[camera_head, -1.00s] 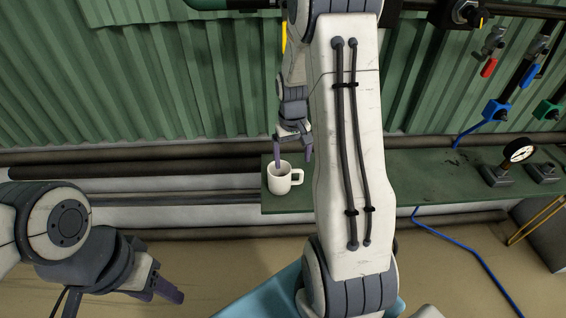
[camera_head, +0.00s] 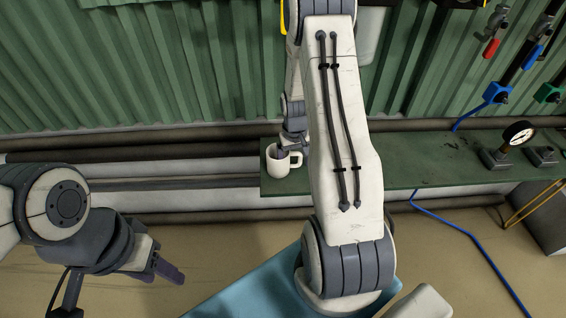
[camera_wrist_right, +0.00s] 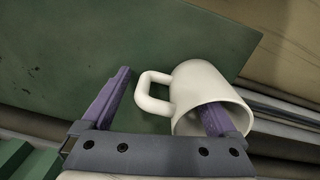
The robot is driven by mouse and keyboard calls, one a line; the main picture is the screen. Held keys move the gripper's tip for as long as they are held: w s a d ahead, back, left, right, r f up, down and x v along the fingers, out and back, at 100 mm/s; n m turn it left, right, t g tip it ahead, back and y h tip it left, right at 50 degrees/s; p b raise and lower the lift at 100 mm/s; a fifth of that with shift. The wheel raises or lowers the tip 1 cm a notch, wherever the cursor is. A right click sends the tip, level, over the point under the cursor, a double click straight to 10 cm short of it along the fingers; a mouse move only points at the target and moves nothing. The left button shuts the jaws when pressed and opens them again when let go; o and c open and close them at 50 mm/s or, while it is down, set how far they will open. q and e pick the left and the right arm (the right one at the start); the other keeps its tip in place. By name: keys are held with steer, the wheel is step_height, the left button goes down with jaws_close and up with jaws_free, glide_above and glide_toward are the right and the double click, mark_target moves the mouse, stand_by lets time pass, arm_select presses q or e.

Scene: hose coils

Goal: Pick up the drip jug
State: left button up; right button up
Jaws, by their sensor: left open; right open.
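The drip jug, a white mug-like jug with a side handle (camera_head: 274,165), stands upright on the left end of the green bench. It fills the middle of the right wrist view (camera_wrist_right: 195,84). My right gripper (camera_wrist_right: 165,92) is open around part of it: one purple finger reaches into the jug's mouth, and the other is outside, beyond the handle. In the head view, my right gripper (camera_head: 290,149) is partly hidden by the jug and my arm. My left gripper (camera_head: 166,273) is open and empty, low at the left, well away from the jug.
Pipes (camera_head: 130,165) run along the corrugated wall. A blue hose (camera_head: 460,238) hangs below the bench. Valves are on the wall at right.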

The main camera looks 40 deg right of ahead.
jaws_close()
stand_by(0.3)
